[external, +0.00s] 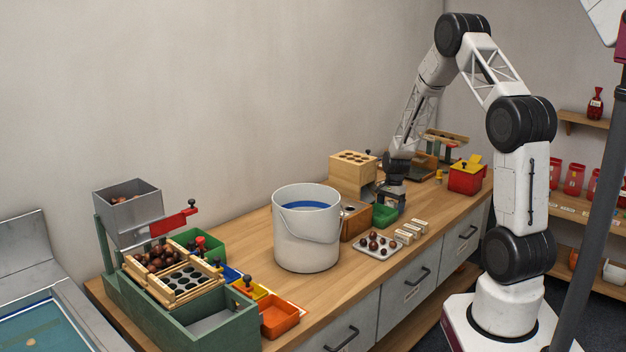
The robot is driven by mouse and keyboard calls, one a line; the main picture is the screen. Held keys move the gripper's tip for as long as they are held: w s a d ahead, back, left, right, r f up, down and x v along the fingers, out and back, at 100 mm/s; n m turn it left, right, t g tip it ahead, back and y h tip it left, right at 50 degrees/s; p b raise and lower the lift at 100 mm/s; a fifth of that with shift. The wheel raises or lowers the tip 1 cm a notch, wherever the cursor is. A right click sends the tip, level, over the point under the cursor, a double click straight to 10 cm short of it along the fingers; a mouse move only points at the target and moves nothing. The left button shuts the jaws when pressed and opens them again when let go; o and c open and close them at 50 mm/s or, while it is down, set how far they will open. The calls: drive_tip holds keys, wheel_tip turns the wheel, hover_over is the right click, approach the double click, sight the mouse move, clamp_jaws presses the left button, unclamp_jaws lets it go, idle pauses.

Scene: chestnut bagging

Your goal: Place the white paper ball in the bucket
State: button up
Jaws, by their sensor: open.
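The bucket (307,240) is white with a wire handle and stands upright on the wooden counter, left of my arm. Its inside shows blue near the rim; its bottom is hidden. I cannot make out a white paper ball in this view. My gripper (389,203) points down over the counter, right of the bucket and close behind a small green tray (384,217). It is open; its fingertips are small and partly hidden, and I cannot tell whether anything lies between them.
A metal tray (360,251) of chestnuts and several pale blocks (409,233) lie at the counter's front. A wooden box with holes (352,172) stands behind. A green sorting machine (230,330) fills the left end. Bare counter lies around the bucket's front.

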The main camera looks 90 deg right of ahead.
idle(0.5)
drive_tip(key=c, duration=1)
drive_tip(key=shift+c, duration=0.2)
drive_tip(key=shift+r, duration=0.1)
wheel_tip(320, 180, up, 28)
idle(0.7)
